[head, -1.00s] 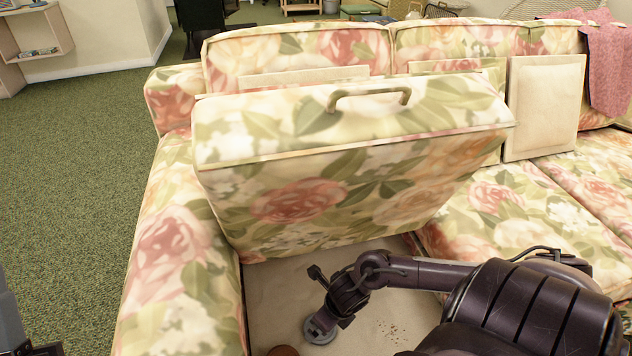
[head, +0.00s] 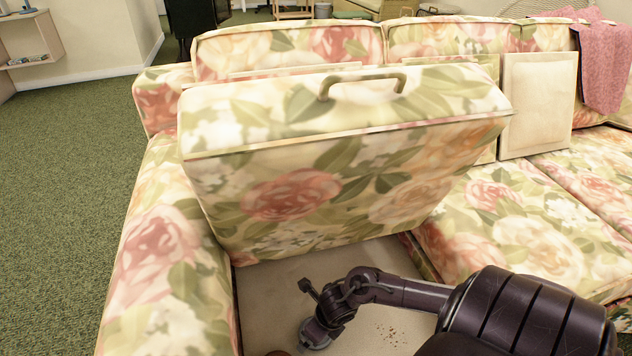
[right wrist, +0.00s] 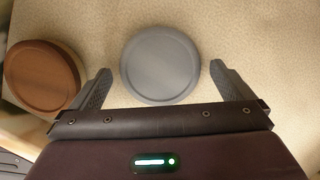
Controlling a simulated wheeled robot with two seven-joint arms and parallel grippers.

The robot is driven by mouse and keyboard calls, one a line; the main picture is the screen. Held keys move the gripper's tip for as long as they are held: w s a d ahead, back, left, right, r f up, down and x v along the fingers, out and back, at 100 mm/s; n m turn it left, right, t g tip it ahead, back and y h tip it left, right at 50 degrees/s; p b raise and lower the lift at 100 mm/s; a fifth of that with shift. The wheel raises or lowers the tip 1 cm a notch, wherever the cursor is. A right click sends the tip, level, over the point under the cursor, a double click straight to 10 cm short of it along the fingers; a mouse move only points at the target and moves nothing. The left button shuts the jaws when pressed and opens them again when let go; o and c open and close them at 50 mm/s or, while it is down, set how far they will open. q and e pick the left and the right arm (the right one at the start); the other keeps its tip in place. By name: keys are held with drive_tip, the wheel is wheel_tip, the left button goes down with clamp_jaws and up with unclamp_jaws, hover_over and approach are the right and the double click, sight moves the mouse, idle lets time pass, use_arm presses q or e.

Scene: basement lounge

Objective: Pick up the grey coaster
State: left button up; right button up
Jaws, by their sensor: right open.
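The grey coaster (right wrist: 161,63) is a round, flat disc with a raised rim, lying on the beige bottom of the opened sofa seat. In the right wrist view it sits between the two fingers of my right gripper (right wrist: 160,68), which is open, with a gap on each side. In the head view the right gripper (head: 322,326) reaches down into the seat space, and only part of the coaster (head: 316,342) shows beneath it. My left gripper is not in view.
A round brown wooden piece (right wrist: 42,76) lies just left of the left finger. The raised floral seat cushion (head: 330,185) with a handle (head: 362,82) leans behind my arm. The sofa armrest (head: 160,260) bounds the space at left. Small reddish crumbs (head: 391,334) lie right of the coaster.

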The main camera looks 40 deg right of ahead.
drive_tip(key=shift+w+f, duration=0.1)
drive_tip(key=shift+f, duration=0.1)
drive_tip(key=c, duration=0.9)
drive_tip(key=shift+r, duration=0.15)
